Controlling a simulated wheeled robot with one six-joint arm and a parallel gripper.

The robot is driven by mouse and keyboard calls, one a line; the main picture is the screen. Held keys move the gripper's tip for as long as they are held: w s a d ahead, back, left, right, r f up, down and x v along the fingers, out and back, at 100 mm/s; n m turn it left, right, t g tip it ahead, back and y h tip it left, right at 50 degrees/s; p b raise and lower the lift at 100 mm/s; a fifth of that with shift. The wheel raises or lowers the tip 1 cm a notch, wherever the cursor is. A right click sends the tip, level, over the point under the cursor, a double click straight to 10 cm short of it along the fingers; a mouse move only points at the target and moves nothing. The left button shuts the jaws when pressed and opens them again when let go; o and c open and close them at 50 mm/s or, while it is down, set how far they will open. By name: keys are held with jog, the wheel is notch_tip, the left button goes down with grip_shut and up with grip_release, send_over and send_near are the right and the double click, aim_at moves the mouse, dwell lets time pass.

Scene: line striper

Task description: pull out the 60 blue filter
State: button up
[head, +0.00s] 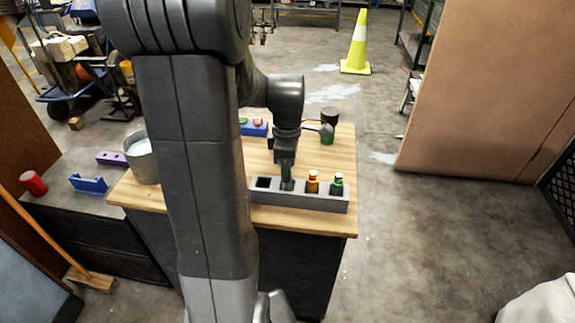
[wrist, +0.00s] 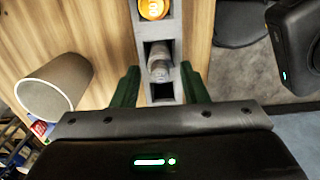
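A grey slotted rack (head: 305,201) stands near the front edge of the wooden table. It holds an orange-capped filter (head: 312,182) and a green one (head: 336,184) at the right; its leftmost slot is empty. My gripper (head: 287,179) is over the slot beside the empty one and hides what is in it. In the wrist view, my gripper's (wrist: 160,72) dark green fingers are apart, one on each side of the rack. A grey cylindrical filter (wrist: 160,62) stands between them, with gaps at both sides. No blue and no number 60 show on it.
A grey bucket (head: 140,158) stands at the table's left side. A blue holder with coloured items (head: 253,127) and a green bottle-like item (head: 327,134) are at the back. A red can (head: 33,183) and a blue bracket (head: 88,184) lie on the lower bench. The table's middle is clear.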

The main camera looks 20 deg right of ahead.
grip_shut()
jog(key=shift+r+p, duration=0.6)
jog(key=shift+r, duration=0.1)
jog(key=shift+r+p, duration=2.85)
jog(key=shift+r, duration=0.6)
